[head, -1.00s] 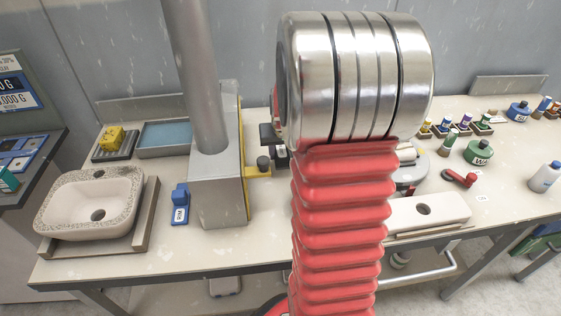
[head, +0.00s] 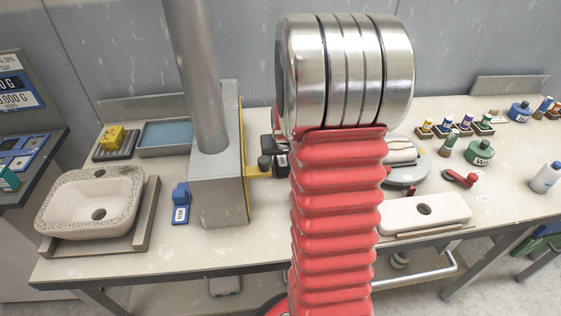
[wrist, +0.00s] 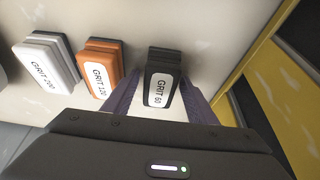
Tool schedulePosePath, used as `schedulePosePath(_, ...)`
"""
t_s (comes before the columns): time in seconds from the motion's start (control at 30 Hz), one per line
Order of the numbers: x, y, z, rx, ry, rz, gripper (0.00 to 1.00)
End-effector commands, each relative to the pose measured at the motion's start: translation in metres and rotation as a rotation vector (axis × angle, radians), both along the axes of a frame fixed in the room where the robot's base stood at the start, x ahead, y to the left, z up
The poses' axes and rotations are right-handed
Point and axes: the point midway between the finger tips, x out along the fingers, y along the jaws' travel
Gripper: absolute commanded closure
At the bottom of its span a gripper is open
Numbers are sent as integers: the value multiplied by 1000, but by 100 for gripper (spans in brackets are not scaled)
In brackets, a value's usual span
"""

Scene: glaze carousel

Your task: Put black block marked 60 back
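The black block (wrist: 162,86) with a white "GRIT 60" label stands in the wrist view on a pale surface. It is in line with an orange "GRIT 120" block (wrist: 102,70) and a white "GRIT 200" block (wrist: 46,64) to its left. My gripper (wrist: 163,98) is open, with one finger on each side of the black block. A narrow strip of pale surface shows between the block and each finger, so I see no contact. In the head view my arm hides the blocks and most of the gripper.
A yellow frame (wrist: 257,42) with dark openings is close on the right in the wrist view. In the head view, a grey machine (head: 215,185) with a column stands left of my arm, beyond a blue labelled item (head: 181,204). A speckled basin (head: 62,205) is farther left.

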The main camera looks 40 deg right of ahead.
Motion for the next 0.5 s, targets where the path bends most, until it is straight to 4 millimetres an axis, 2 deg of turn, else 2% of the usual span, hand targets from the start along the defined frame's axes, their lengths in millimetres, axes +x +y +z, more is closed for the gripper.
schedulePosePath(0.27, 0, 0, 1, -1, -1, 0, 46)
schedulePosePath(0.5, -3, 2, 13, -1, -2, 0, 46)
